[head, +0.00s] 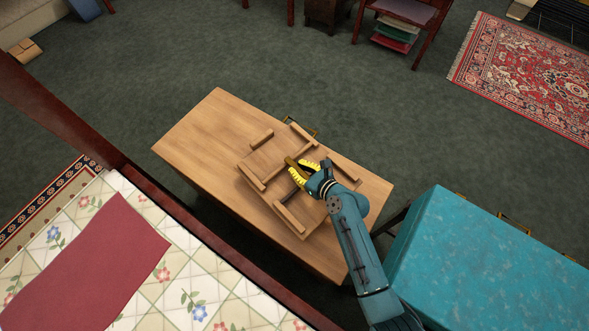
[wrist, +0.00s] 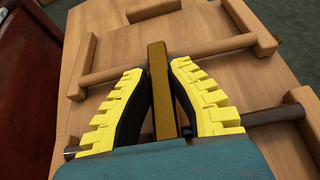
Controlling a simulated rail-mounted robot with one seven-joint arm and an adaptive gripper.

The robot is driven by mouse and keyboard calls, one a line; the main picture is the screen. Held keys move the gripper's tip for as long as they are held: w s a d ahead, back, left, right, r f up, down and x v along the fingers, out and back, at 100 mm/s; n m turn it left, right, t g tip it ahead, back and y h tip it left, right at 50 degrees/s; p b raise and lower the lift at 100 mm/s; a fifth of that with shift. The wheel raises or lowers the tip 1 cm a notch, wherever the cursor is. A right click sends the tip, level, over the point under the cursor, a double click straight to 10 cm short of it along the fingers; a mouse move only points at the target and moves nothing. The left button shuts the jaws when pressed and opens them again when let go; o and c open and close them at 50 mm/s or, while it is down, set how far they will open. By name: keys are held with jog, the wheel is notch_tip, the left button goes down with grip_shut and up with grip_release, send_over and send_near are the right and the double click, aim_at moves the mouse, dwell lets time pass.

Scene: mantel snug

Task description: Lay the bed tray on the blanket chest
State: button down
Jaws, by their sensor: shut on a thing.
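The bed tray (head: 290,218) is a pale wooden board with several raised bars and a dark rod. It is over the top of a long wooden chest (head: 190,142), turned at an angle to it. I cannot tell whether it rests fully on that top. My gripper (head: 303,171) comes in from the lower right and is shut on a brown upright bar at the tray's middle. In the wrist view the yellow-padded fingers (wrist: 160,76) press both sides of this bar (wrist: 163,105). The tray's bars (wrist: 165,58) lie beyond it. My gripper hides part of the tray.
A teal chest (head: 490,265) stands at the lower right, close to my arm. A bed with a floral quilt (head: 190,275), a red cloth (head: 90,265) and a dark red rail (head: 62,118) is at left. Green carpet (head: 250,60) lies open behind; a patterned rug (head: 525,75) is at upper right.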

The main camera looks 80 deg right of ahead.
jog(key=shift+w+d+f+b, duration=0.15)
jog(key=shift+f+b, duration=0.35)
jog(key=shift+f, duration=0.35)
jog(key=shift+s+d+f+b, duration=0.1)
jog(key=shift+f+b, duration=0.4)
jog(key=shift+f, duration=0.3)
jog(key=shift+w, duration=0.1)
jog(key=shift+f, duration=0.15)
jog(key=c, duration=1.1)
grip_release()
jog(key=shift+a+f, duration=0.1)
jog(key=shift+f, duration=0.1)
jog(key=shift+c, duration=0.2)
jog(key=shift+r, duration=0.2)
jog(key=p+v, duration=0.4)
jog(key=v, duration=0.8)
jog(key=shift+a+p, duration=0.1)
jog(key=shift+p, duration=0.2)
jog(key=shift+f, duration=0.1)
